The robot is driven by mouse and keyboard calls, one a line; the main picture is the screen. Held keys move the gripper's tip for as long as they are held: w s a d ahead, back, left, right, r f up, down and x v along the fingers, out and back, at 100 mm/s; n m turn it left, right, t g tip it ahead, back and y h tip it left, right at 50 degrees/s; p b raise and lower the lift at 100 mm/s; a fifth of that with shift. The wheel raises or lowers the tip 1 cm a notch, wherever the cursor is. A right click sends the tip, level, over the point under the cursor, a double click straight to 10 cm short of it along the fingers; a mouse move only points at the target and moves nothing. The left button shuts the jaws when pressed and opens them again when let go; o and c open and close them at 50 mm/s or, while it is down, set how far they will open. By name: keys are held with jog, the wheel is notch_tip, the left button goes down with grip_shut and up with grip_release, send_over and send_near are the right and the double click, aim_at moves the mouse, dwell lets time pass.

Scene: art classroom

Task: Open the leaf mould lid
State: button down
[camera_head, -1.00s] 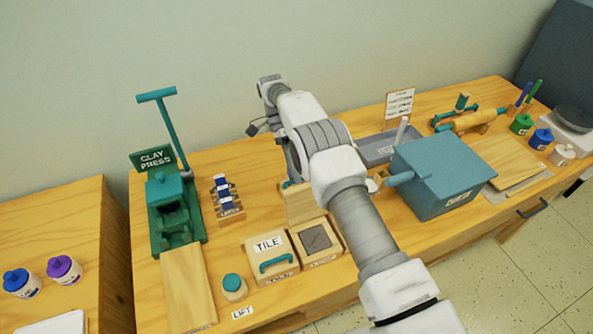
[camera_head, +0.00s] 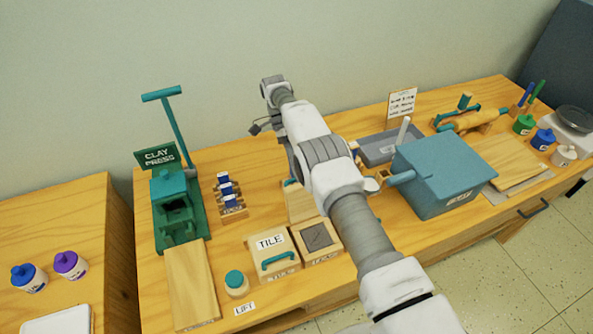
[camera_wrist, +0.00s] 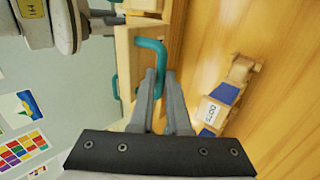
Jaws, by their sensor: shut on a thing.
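The leaf mould is a wooden box (camera_head: 336,249) with a dark square panel (camera_head: 317,237) showing inside its open top; its front label is too blurred to read. Its lid (camera_head: 299,204) stands about upright at the back edge. In the wrist view, my gripper (camera_wrist: 160,76) is shut on a teal bar handle (camera_wrist: 152,44) on the wooden lid (camera_wrist: 127,48). In the head view, my arm hides the fingers behind the lid.
The closed TILE mould (camera_head: 270,242) with a teal handle sits just left. A rack with blue blocks (camera_head: 230,196) and the green clay press (camera_head: 180,210) stand further left. A blue box (camera_head: 445,172) stands right. A small teal-capped jar (camera_head: 236,284) is in front.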

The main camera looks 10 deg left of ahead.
jog(key=shift+a+f, duration=0.1)
jog(key=shift+f, duration=0.45)
jog(key=c, duration=0.9)
grip_release()
jog(key=shift+w+a+f, duration=0.1)
jog(key=shift+w, duration=0.05)
jog(key=shift+r, duration=0.25)
jog(key=d+r, duration=0.3)
jog(key=d, duration=0.1)
jog(key=d+r, duration=0.3)
jog(key=r, duration=0.1)
jog(key=d+r+p, duration=0.1)
jog(key=d+r, duration=0.2)
jog(key=d, duration=0.1)
jog(key=shift+s+d+r, duration=0.25)
jog(key=shift+d+r, duration=0.1)
jog(key=shift+r, duration=0.05)
jog(key=shift+s, duration=0.1)
